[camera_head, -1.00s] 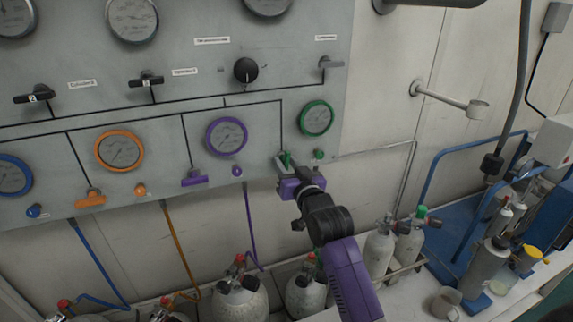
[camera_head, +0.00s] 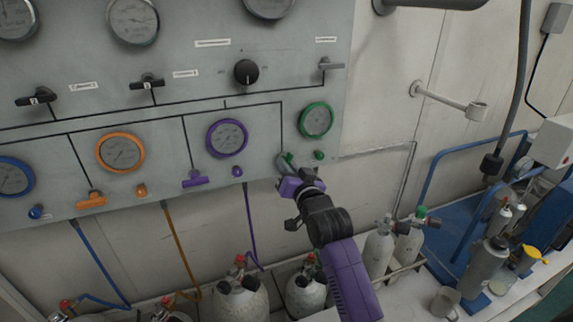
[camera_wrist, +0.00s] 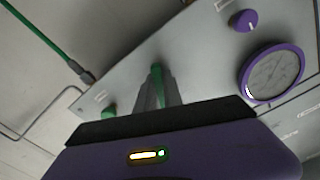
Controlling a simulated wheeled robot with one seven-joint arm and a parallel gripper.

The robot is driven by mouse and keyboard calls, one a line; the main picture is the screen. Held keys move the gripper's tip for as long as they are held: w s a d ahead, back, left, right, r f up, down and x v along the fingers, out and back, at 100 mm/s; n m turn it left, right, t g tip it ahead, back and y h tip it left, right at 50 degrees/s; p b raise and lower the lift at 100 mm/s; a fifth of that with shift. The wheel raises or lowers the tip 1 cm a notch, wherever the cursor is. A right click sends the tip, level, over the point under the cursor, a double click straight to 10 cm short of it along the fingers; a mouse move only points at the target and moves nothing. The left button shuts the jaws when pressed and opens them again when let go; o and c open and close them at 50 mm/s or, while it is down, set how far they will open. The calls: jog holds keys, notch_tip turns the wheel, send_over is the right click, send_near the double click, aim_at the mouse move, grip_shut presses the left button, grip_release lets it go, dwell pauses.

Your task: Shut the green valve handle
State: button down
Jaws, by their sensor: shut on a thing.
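The green valve handle (camera_head: 289,158) is on the grey panel, below and left of the green-ringed gauge (camera_head: 316,119). My gripper (camera_head: 283,163) is at the handle and shut on it. In the wrist view, the green handle (camera_wrist: 157,73) shows as a narrow bar between the grey fingers of my gripper (camera_wrist: 157,92). The fingers and wrist hide much of the handle, so its exact angle is hard to tell.
A small green knob (camera_head: 319,155) sits right of the handle. The purple handle (camera_head: 194,179) and purple knob (camera_head: 237,171) are to the left, the orange handle (camera_head: 92,200) farther left. Gas cylinders (camera_head: 306,291) stand below the panel.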

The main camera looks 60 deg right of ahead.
jog(key=m+p, duration=0.1)
jog(key=m, duration=0.5)
jog(key=shift+a+r, duration=0.1)
jog(key=m, duration=0.7)
dwell(0.4)
jog(key=c, duration=1.5)
grip_release()
jog(key=shift+b+v, duration=0.8)
jog(key=shift+v, duration=3.1)
